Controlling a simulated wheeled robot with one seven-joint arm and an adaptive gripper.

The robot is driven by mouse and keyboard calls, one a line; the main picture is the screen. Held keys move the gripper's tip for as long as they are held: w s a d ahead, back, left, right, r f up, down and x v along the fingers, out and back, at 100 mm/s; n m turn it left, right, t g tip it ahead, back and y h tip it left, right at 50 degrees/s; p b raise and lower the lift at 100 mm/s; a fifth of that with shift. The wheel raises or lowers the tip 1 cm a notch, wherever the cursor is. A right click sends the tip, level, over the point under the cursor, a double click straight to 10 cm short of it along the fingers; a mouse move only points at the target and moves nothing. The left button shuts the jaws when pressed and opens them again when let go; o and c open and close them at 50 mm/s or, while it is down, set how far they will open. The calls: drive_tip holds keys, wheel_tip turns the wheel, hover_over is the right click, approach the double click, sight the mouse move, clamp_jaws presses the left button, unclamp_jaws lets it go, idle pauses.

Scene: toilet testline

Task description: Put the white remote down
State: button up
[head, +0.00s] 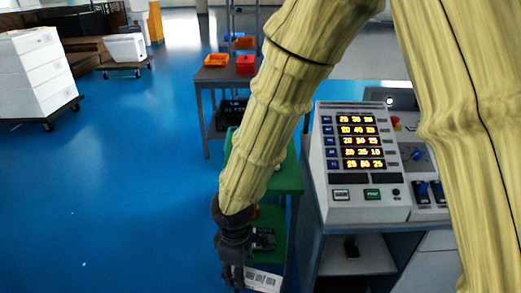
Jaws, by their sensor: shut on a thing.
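My gripper (236,280) is black and points down at the bottom of the head view, left of the green table. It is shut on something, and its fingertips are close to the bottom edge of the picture. A flat white piece with small dark marks (263,280), which looks like the white remote, shows just right of the fingers. Where the fingers meet it is too small and dark to make out. My arm hides part of the green table (287,178).
A grey console with lit yellow digits (362,150) stands right of the green table. A shelf with orange and red bins (245,64) stands behind. White boxes (35,75) sit on a dolly at left. The blue floor (125,190) at left is clear.

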drive_tip(key=w+d+f+m, duration=0.3)
drive_tip(key=d+f+m, duration=0.1)
drive_tip(key=d, duration=0.3)
drive_tip(key=w+d+f+m, duration=0.4)
drive_tip(key=d+m, duration=0.1)
drive_tip(key=d, duration=0.3)
drive_tip(key=w+d+f+m, duration=0.4)
drive_tip(key=d+m, duration=0.1)
drive_tip(key=d, duration=0.3)
drive_tip(key=shift+f+m, duration=0.3)
